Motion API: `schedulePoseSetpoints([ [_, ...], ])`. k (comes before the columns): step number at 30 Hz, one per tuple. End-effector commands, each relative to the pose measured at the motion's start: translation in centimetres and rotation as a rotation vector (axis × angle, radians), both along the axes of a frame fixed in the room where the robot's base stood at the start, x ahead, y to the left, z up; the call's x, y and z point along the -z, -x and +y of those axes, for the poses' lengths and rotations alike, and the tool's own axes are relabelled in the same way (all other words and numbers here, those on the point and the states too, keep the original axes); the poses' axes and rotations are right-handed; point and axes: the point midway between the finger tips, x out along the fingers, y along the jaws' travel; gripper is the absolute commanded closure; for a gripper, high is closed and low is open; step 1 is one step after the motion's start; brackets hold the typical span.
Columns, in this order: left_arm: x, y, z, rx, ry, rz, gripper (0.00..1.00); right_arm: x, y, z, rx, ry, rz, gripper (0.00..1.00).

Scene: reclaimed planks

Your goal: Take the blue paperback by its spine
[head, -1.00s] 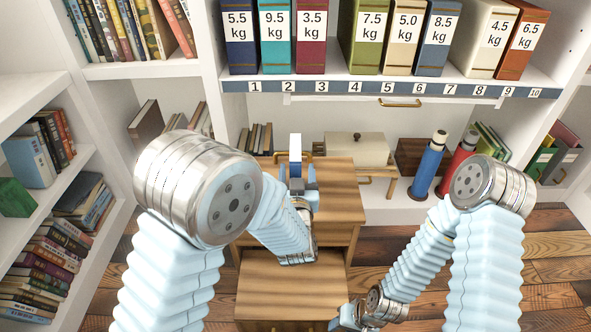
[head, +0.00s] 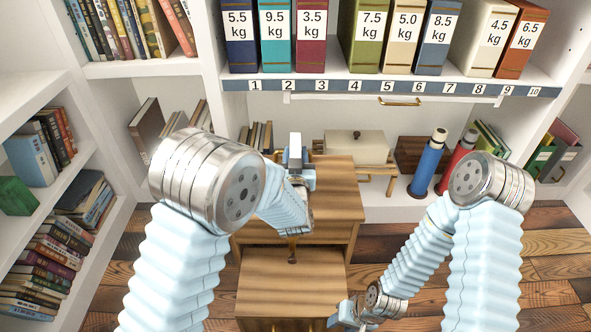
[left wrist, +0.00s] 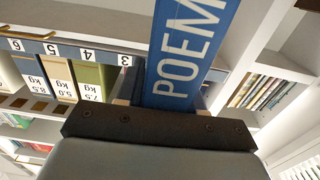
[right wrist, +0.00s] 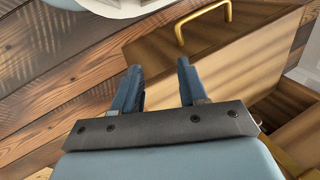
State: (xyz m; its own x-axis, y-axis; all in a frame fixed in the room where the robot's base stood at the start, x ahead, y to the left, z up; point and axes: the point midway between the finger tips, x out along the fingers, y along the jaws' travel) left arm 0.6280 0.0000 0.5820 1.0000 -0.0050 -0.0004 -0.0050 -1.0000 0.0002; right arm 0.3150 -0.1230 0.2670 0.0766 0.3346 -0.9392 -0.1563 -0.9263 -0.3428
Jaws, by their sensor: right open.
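The blue paperback (left wrist: 185,60) fills the middle of the left wrist view, with "POEM" in white letters on its face. In the head view its pale end (head: 295,141) stands up from my left gripper (head: 296,157), above the wooden cabinet's top. The left gripper's fingers are on either side of the book and look closed on it; its lower part is hidden by the gripper's palm. My right gripper (head: 347,316) is low at the front, beside the cabinet. The right wrist view shows its two blue fingers (right wrist: 161,88) apart with nothing between them.
The numbered shelf edge (head: 400,88) with several weight-labelled binders runs across the back. A wooden cabinet (head: 335,195) stands below.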

Motion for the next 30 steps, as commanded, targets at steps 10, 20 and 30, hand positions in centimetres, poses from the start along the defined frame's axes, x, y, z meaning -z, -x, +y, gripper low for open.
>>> schedulePoseSetpoints([
  [10,-0.1,0.0,0.0,0.000,0.001,-0.002,1.00,0.0,0.0,0.0,0.000,0.000,0.000,0.57],
  [20,-0.7,0.0,0.0,0.000,0.003,-0.003,1.00,0.0,0.0,0.0,0.000,0.000,0.000,0.57],
  [30,-7.8,3.6,-0.5,0.003,0.006,-0.006,1.00,-0.5,0.0,0.1,-0.002,-0.001,0.001,0.57],
])
